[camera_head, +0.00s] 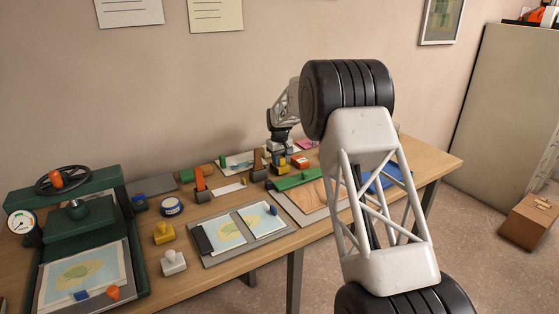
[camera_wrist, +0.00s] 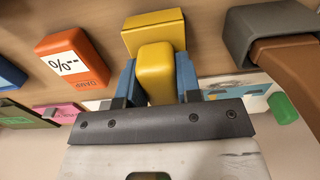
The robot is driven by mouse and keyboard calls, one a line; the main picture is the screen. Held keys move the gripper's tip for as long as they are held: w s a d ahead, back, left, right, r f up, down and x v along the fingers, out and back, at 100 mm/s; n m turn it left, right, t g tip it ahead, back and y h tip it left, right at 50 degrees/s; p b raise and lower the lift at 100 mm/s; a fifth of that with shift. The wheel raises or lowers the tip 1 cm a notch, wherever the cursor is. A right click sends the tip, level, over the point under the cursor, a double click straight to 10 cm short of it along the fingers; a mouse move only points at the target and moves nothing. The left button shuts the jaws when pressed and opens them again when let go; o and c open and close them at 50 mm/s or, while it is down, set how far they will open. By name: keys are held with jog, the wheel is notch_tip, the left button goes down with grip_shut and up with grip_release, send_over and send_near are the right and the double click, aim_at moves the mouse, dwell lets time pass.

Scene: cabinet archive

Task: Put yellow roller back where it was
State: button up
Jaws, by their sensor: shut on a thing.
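My gripper (camera_wrist: 155,84) is shut on a yellow piece with a rounded block-like handle (camera_wrist: 154,66), between its blue fingers. I take this for the yellow roller, though no rolling part shows. A wider yellow block (camera_wrist: 153,31) shows just beyond the handle; I cannot tell whether the two are joined. In the head view, my gripper (camera_head: 281,150) is low over the back of the table, and yellow (camera_head: 279,168) shows below it. I cannot tell whether the piece touches the table.
An orange labelled block (camera_wrist: 72,62) stands left of the held piece, and a brown-handled grey tool (camera_wrist: 270,30) stands right. An orange-handled tool (camera_head: 202,190), a yellow stamp-like piece (camera_head: 163,234) and a green press (camera_head: 85,225) are farther left. A map board (camera_head: 205,262) lies in front.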

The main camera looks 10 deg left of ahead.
aim_at(280, 156)
jog(key=shift+f, duration=0.1)
jog(key=o, duration=1)
jog(key=shift+o, duration=0.2)
notch_tip(280, 156, up, 12)
dwell(0.6)
